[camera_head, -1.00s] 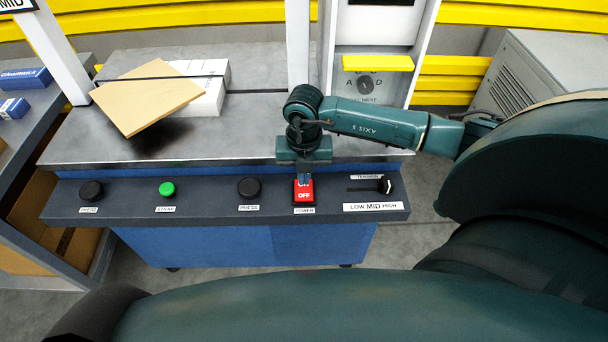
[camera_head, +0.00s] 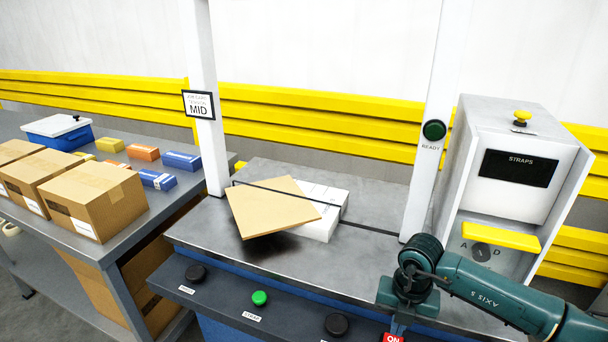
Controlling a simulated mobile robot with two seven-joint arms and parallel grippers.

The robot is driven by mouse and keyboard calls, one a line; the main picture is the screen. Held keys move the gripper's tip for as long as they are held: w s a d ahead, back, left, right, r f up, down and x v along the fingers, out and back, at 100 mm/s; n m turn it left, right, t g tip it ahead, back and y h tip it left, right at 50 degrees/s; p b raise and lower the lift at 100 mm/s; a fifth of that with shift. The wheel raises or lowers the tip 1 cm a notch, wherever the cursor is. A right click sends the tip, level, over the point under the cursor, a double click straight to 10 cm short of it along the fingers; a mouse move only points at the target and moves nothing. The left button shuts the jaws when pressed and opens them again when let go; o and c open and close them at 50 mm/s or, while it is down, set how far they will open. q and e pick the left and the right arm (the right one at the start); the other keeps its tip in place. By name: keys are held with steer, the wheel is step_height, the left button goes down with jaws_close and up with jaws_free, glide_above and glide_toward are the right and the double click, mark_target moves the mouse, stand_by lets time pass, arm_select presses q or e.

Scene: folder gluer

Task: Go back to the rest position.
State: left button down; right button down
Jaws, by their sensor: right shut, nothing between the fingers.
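My right gripper (camera_head: 398,326) is low in the picture, pointing down at the front control panel (camera_head: 290,318) of the strapping machine. It is shut and empty, just above the red power switch (camera_head: 393,338), of which only the top edge with "ON" shows. I cannot tell whether it touches the switch. My right arm (camera_head: 500,296) comes in from the lower right corner. My left gripper is not in view.
A tan board (camera_head: 272,208) lies tilted over a white box (camera_head: 325,222) on the metal table (camera_head: 205,228), under a strap.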

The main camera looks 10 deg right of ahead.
steer(key=s+a+f+n+g+y, duration=0.1)
steer(key=s+a+y, duration=0.15)
steer(key=a, duration=0.45)
steer(key=s+a+y, duration=0.2)
steer(key=a+y, duration=0.2)
steer(key=a, duration=0.2)
steer(key=a+r+m+t+y, duration=0.9)
steer(key=a+y, duration=0.1)
steer(key=w+d+f+m+t+h, duration=0.2)
steer(key=d+f+m+t+h, duration=0.35)
steer(key=m, duration=0.55)
steer(key=s+d+f+m+g+h, duration=0.2)
steer(key=s+d+f+m+h, duration=0.1)
steer(key=s+f+m+h, duration=0.1)
steer(key=s+d+f+m+g+h, duration=0.1)
steer(key=s+d+f+m+h, duration=0.3)
steer(key=s+f, duration=0.3)
step_height(320, 180, down, 2)
steer(key=shift+f+g+h, duration=0.15)
steer(key=shift+g+h, duration=0.15)
steer(key=shift+g, duration=0.05)
steer(key=shift+s, duration=0.1)
